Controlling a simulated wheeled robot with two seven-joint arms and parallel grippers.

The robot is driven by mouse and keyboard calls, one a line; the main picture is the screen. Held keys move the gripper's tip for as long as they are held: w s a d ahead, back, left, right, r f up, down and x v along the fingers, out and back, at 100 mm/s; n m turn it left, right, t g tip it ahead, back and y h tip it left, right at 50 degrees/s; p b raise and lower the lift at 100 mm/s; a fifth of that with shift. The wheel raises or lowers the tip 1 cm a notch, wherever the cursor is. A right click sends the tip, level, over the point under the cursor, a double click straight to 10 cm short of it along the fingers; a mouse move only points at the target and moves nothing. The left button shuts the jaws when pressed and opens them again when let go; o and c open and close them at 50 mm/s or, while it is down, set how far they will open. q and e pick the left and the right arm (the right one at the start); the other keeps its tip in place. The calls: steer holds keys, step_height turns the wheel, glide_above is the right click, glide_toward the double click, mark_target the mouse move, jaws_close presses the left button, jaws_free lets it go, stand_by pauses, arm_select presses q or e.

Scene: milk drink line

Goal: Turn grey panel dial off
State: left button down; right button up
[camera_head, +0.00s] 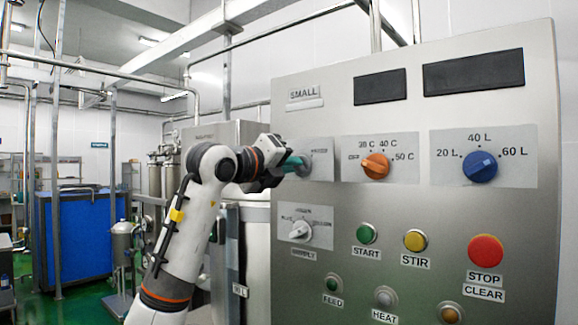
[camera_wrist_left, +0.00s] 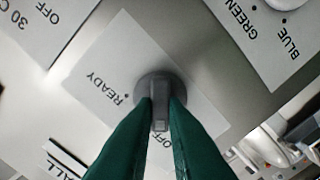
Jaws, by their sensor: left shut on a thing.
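The grey panel dial (camera_head: 305,165) sits on a pale label plate at the upper left of the steel control panel. In the left wrist view the dial (camera_wrist_left: 158,84) has a raised grip bar, a READY mark to its left and an OFF mark partly hidden below. My left gripper (camera_head: 294,163) reaches it from the left. Its green fingers (camera_wrist_left: 160,112) are shut on the two sides of the grip bar. The bar's lower end lies toward OFF; I cannot tell which end is the pointer. My right gripper is not in view.
An orange temperature dial (camera_head: 375,166) and a blue volume dial (camera_head: 480,167) are to the right. A white dial (camera_head: 300,231) is just below. START (camera_head: 367,234), STIR (camera_head: 415,240) and a red STOP button (camera_head: 485,251) are lower on the panel (camera_head: 400,90).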

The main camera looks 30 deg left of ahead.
arm_select(q)
steer(key=shift+r, duration=0.15)
steer(key=c, duration=1.5)
jaws_free()
steer(key=shift+o, duration=0.2)
steer(key=s+a+b, duration=0.1)
steer(key=s+b, duration=0.3)
steer(key=s, duration=0.8)
